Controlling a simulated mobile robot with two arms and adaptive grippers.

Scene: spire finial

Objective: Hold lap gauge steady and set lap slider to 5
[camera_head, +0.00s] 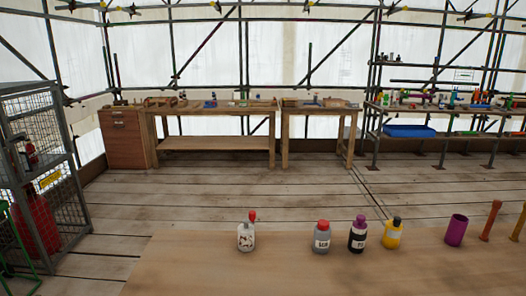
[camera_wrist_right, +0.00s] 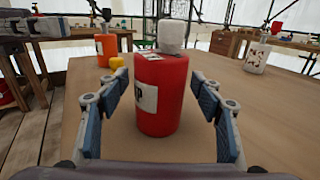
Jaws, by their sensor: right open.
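I cannot pick out the lap gauge or the lap slider in either view. In the right wrist view my right gripper (camera_wrist_right: 160,112) is open. Its blue-padded fingers stand to the left and right of a red bottle (camera_wrist_right: 165,95) with a white cap and a pale label. Gaps show between the bottle and both fingers. At the upper left of that view a pale grey jointed part (camera_wrist_right: 62,26) looks like my left arm; its fingers are too small to judge. Neither gripper shows in the head view.
The near table (camera_head: 200,262) bears a white bottle with a red cap (camera_head: 246,236), a grey bottle (camera_head: 321,238), a black bottle (camera_head: 357,238), a yellow bottle (camera_head: 392,236) and a purple cup (camera_head: 456,230). An orange bottle (camera_wrist_right: 106,48) stands behind the red one. Workbenches (camera_head: 215,110) line the back.

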